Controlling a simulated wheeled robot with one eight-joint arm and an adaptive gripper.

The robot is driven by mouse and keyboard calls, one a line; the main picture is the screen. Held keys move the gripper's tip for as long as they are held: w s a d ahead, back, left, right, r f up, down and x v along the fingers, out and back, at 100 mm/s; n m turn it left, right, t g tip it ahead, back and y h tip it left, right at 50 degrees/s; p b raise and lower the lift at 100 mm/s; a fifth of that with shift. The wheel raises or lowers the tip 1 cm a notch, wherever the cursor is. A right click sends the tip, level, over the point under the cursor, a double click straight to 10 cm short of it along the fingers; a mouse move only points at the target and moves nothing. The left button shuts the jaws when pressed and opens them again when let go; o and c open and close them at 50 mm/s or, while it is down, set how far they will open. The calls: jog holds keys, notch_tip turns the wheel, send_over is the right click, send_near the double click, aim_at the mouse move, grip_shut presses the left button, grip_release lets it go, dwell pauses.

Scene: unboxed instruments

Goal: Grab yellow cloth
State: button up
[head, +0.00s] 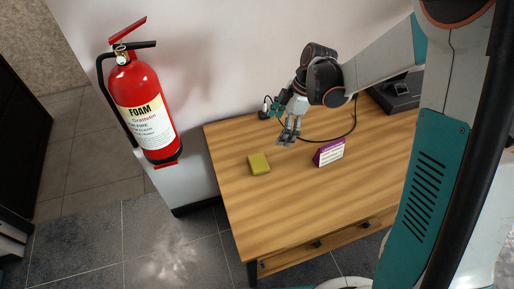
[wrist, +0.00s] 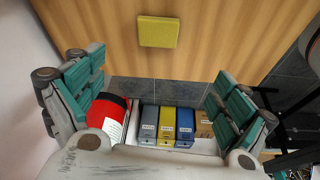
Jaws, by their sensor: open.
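The yellow cloth (head: 259,163) is a small folded square lying flat near the left end of the wooden table (head: 300,205). In the wrist view the cloth (wrist: 158,31) shows at the top middle, on the wood near the table's edge. My gripper (head: 288,138) is above the back part of the table, up and to the right of the cloth in the head view. In the wrist view its two fingers (wrist: 158,90) are wide apart with nothing between them. The cloth is apart from the gripper and fully visible.
A purple and white box (head: 329,152) stands on the table right of the cloth. A dark device (head: 398,95) sits at the back right. A red fire extinguisher (head: 146,110) is left of the table. The wood around the cloth is clear.

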notch_tip(320, 180, down, 4)
jog(key=n, duration=0.2)
jog(key=b, duration=0.3)
send_over(258, 162)
jog(key=d, duration=0.3)
jog(key=shift+g, duration=0.4)
jog(key=f, duration=0.7)
jog(key=shift+w+a+f, duration=0.15)
jog(key=shift+a+f, duration=0.05)
jog(key=shift+f, duration=0.2)
jog(key=x, duration=0.1)
jog(key=b+x, duration=0.1)
jog(key=x, duration=0.1)
jog(key=b+x, duration=0.1)
jog(key=x, duration=0.1)
jog(key=shift+w+a, duration=0.1)
jog(key=shift+w, duration=0.15)
jog(key=c, duration=1)
